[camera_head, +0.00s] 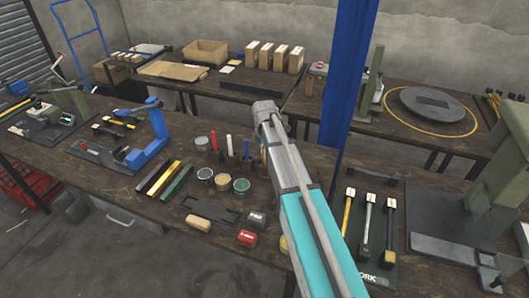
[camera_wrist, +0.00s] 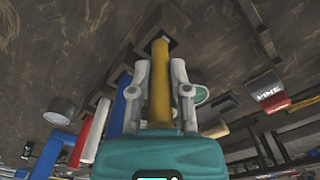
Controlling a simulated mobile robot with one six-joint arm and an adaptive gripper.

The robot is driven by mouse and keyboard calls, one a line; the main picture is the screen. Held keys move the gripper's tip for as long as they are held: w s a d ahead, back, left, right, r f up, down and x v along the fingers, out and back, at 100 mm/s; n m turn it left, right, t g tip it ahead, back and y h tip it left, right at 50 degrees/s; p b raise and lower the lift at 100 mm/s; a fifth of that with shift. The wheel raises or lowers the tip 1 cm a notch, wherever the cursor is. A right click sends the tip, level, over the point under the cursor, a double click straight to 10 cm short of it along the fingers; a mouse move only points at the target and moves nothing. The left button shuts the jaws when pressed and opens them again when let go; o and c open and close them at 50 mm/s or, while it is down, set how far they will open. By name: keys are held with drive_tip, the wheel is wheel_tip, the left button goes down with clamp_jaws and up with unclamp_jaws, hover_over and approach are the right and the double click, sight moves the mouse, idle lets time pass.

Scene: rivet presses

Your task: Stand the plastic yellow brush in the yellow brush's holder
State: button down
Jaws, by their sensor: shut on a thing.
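In the wrist view my gripper (camera_wrist: 160,68) is shut on the yellow brush (camera_wrist: 161,98), with one finger on each side of its shaft. The far end of the brush meets or overlaps a small dark block (camera_wrist: 170,22) on the tabletop, which looks like its holder. I cannot tell whether the end is inside it or just above it.
A red upright stick (camera_head: 214,140), a white one (camera_head: 229,143) and a blue one (camera_head: 247,149) stand close by, left of my arm. Several round tins (camera_head: 222,182) and a red box (camera_head: 247,238) lie nearer. A blue post (camera_head: 347,80) rises behind.

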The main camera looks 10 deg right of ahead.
drive_tip(key=shift+f, duration=0.15)
idle(0.3)
drive_tip(key=c, duration=0.5)
unclamp_jaws()
wheel_tip(320, 180, up, 12)
drive_tip(key=p, duration=1.1)
drive_tip(key=shift+p, duration=0.35)
drive_tip(key=shift+s, duration=0.1)
